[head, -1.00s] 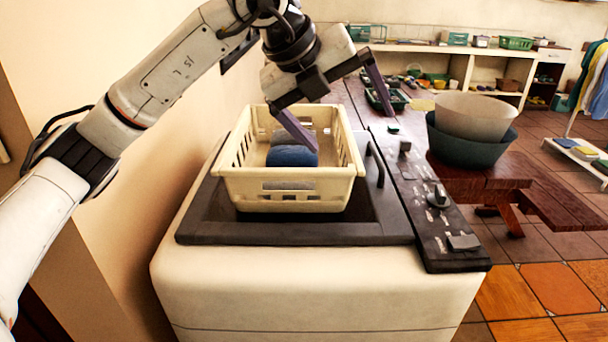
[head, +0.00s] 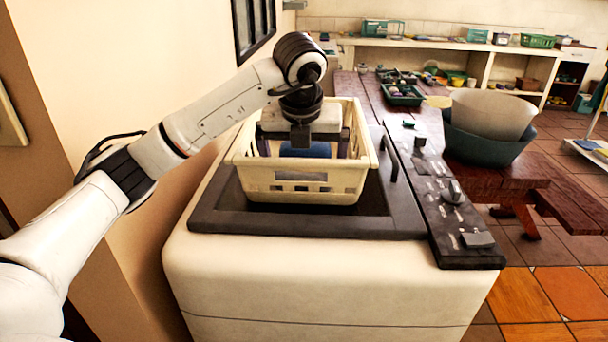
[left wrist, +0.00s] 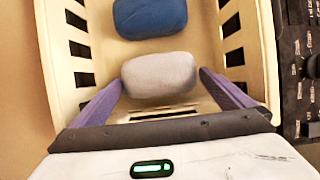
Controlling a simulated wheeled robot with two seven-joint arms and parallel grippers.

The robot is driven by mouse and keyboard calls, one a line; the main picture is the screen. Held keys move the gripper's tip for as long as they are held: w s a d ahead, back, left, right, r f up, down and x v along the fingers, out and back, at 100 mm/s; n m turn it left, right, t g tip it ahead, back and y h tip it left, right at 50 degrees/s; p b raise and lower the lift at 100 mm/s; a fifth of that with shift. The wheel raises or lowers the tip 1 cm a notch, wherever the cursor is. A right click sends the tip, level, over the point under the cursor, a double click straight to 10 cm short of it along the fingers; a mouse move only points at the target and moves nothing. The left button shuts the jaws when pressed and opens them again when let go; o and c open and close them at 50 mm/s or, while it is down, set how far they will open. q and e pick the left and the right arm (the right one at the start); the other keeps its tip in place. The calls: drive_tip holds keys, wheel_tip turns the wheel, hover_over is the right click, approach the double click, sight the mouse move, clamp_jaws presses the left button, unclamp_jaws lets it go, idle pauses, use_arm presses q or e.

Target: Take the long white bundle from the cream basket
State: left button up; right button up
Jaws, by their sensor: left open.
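The cream basket (head: 305,187) stands on the dark top of the white washer-like unit. In the left wrist view, a pale greyish-white rounded bundle (left wrist: 160,76) lies in the basket (left wrist: 58,60), beside a blue bundle (left wrist: 150,18). My left gripper (head: 303,146) reaches down into the basket from above. In the left wrist view its purple fingers are spread open, one on each side of the white bundle, with small gaps. In the head view the blue bundle (head: 306,150) shows under the gripper, and the white bundle is hidden. My right gripper is not in view.
A dark control panel (head: 440,195) with knobs runs along the right of the unit. A cream bowl (head: 493,113) inside a teal bowl (head: 480,146) stands on a dark red wooden bench further right. The wall is close on the left.

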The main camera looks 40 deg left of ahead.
use_arm(q)
drive_tip(key=shift+x, duration=1.6)
drive_tip(key=shift+r, duration=0.1)
drive_tip(key=c, duration=1)
